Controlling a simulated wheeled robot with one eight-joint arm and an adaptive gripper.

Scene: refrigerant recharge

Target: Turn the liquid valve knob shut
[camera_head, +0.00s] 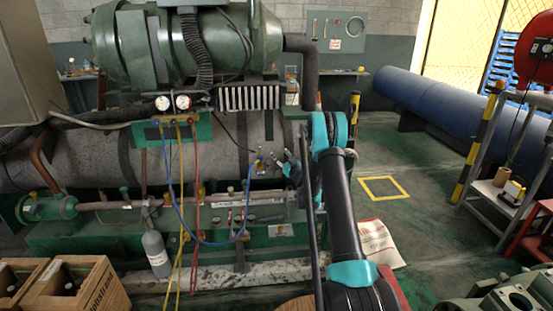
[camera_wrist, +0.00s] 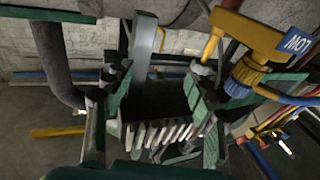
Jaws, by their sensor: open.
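A yellow valve (camera_wrist: 245,35) with a blue tag fills the upper right of the wrist view. I cannot tell which part is the liquid valve knob. The small valve group (camera_head: 262,162) shows in the head view on the grey tank's right part. My gripper (camera_head: 287,163) is just right of it, partly hidden by my arm. In the wrist view my gripper (camera_wrist: 160,88) is open, green-padded, with nothing held between the fingers.
The grey tank (camera_head: 100,162) lies under the green compressor (camera_head: 165,45). Blue, yellow and red hoses hang from the gauges (camera_head: 173,102) left of the valve group. A dark pipe (camera_head: 309,75) drops near my arm.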

